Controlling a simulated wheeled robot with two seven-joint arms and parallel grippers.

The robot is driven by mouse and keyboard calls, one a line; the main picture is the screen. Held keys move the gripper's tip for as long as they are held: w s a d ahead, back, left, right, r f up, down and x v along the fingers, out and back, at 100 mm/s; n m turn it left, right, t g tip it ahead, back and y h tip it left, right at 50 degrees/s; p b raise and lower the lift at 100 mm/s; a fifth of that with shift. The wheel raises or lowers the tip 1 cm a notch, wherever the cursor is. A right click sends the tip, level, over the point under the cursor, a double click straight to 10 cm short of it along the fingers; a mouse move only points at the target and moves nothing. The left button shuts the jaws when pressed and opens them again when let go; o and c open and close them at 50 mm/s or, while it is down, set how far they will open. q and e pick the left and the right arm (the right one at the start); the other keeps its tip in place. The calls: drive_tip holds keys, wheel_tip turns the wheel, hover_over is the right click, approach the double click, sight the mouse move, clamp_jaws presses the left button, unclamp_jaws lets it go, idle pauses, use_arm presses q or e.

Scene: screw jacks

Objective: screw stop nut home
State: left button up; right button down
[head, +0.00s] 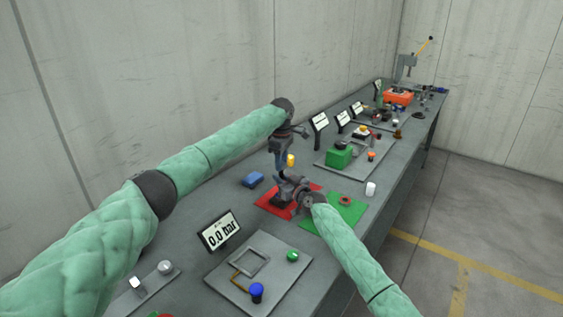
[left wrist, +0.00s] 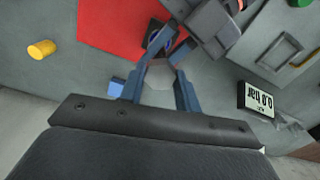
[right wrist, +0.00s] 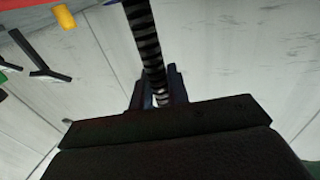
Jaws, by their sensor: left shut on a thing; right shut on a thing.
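The dark screw jack (head: 281,201) stands on the red mat (head: 268,208), partly hidden by my grippers. My left gripper (head: 281,168) points down above the jack. In the left wrist view, its fingers (left wrist: 162,85) are shut on a pale grey, six-sided piece (left wrist: 160,78), which looks like the stop nut. My right gripper (head: 291,187) comes in low from the right beside the jack. In the right wrist view, its fingers (right wrist: 160,88) are shut on a dark, ridged threaded rod (right wrist: 146,38). I cannot see how the nut sits on the thread.
A green mat (head: 338,219) with a red ring (head: 345,199) lies to the right. A yellow cylinder (head: 291,160) and a blue block (head: 253,180) are close behind. A white cylinder (head: 370,188) is near the edge.

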use_arm(q)
drive_tip(key=m, duration=0.5)
drive_tip(key=shift+m, duration=0.3)
drive_tip(key=m, duration=0.5)
drive_tip(key=shift+c, duration=0.2)
drive_tip(key=m, duration=1.6)
drive_tip(key=shift+f+m, duration=0.1)
drive_tip(key=shift+m, duration=0.3)
drive_tip(key=m, duration=0.5)
drive_tip(key=shift+m, duration=0.4)
drive_tip(key=m, duration=0.5)
drive_tip(key=shift+a, duration=0.15)
drive_tip(key=m, duration=0.5)
drive_tip(key=shift+w, duration=0.1)
drive_tip(key=shift+a, duration=0.1)
